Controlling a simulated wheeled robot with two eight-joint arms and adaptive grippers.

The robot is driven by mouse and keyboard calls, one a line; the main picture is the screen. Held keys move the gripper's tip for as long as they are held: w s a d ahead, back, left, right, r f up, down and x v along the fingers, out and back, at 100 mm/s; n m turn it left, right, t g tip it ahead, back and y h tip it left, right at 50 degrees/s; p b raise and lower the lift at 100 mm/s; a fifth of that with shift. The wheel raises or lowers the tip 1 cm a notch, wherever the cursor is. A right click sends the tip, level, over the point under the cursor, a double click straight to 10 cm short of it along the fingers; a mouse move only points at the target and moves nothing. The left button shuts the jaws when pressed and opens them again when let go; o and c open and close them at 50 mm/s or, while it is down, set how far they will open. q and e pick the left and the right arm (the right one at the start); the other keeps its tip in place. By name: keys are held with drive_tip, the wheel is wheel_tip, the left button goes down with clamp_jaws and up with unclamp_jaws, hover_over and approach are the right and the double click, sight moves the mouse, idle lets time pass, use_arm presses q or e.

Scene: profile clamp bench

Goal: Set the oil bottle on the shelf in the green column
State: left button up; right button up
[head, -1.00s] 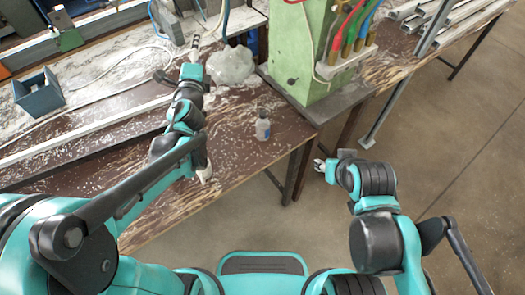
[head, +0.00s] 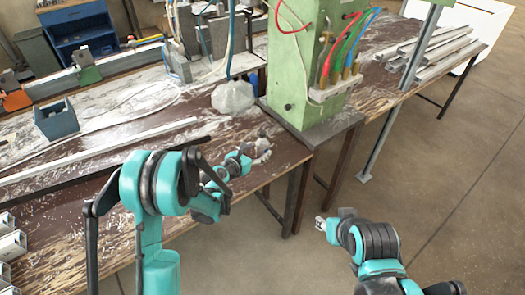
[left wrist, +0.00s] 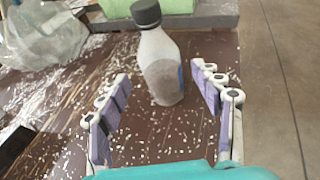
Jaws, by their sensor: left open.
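The oil bottle (left wrist: 160,72), pale grey with a dark cap and a blue label edge, stands on the brown bench top in the left wrist view. My left gripper (left wrist: 163,98) is open, with one finger on each side of the bottle's lower part and visible gaps to it. In the head view the left gripper (head: 262,150) is at the bench's front edge and mostly hides the bottle. The green column (head: 305,65) stands on the bench behind it; no shelf in it is clearly visible. My right gripper (head: 322,224) is off the bench, above the floor, its opening too small to tell.
A crumpled clear plastic bag (head: 233,97) lies left of the column. Red, green and blue hoses (head: 345,50) hang at the column's right face. A blue box (head: 57,120) and long metal profiles lie on the bench at left.

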sight(259, 150)
use_arm(q)
drive_tip(key=b+x, duration=0.1)
drive_tip(key=x, duration=0.3)
drive_tip(key=shift+d+f, duration=0.15)
drive_tip(key=shift+f, duration=0.05)
drive_tip(key=shift+r, duration=0.15)
drive_tip(key=shift+c, duration=0.4)
drive_tip(key=c, duration=1.4)
drive_tip(key=shift+r, duration=0.1)
